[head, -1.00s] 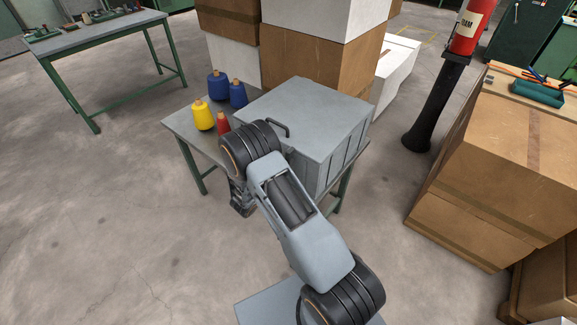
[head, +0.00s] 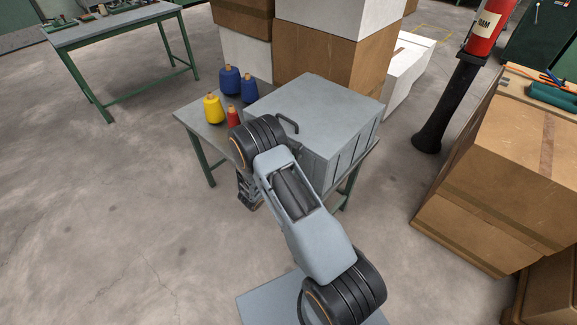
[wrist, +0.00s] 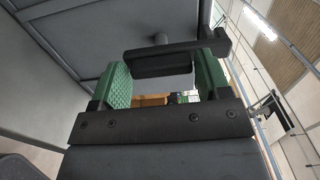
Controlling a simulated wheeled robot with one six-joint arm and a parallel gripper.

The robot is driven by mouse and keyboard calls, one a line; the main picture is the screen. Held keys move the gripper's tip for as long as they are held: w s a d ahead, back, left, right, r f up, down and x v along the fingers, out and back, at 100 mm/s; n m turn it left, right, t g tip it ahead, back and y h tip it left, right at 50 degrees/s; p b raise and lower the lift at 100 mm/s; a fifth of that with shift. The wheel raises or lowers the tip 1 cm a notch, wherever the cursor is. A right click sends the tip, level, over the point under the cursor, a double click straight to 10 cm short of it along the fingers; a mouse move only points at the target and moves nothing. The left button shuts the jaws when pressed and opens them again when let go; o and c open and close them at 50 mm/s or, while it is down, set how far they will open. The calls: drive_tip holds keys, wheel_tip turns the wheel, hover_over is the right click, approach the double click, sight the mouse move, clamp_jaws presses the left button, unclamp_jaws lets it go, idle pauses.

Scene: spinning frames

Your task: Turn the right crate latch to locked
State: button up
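The grey crate (head: 330,98) stands on a small table, with a dark bar handle (head: 289,125) on its lid. My gripper (head: 249,200) is low at the crate's near left side, mostly hidden by my arm. In the wrist view, my gripper (wrist: 163,80) has its two green-padded fingers apart. A dark latch (wrist: 165,62) with a crosswise bar and a round pivot stands out from a grey crate face (wrist: 95,35). Its block appears between the fingertips and its bar reaches across the right finger. I cannot tell whether the pads touch it. The latch is hidden in the head view.
Yellow (head: 214,109), red (head: 233,117) and blue (head: 230,80) thread cones stand on the table left of the crate. Stacked boxes (head: 322,62) rise behind it. Cardboard boxes (head: 500,160) and a fire extinguisher stand (head: 450,105) are at right. Floor at left is clear.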

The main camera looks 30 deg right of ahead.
drive_tip(key=o, duration=0.3)
drive_tip(key=b+v, duration=0.2)
drive_tip(key=v, duration=1.1)
drive_tip(key=shift+s+a, duration=0.15)
drive_tip(key=shift+a, duration=0.2)
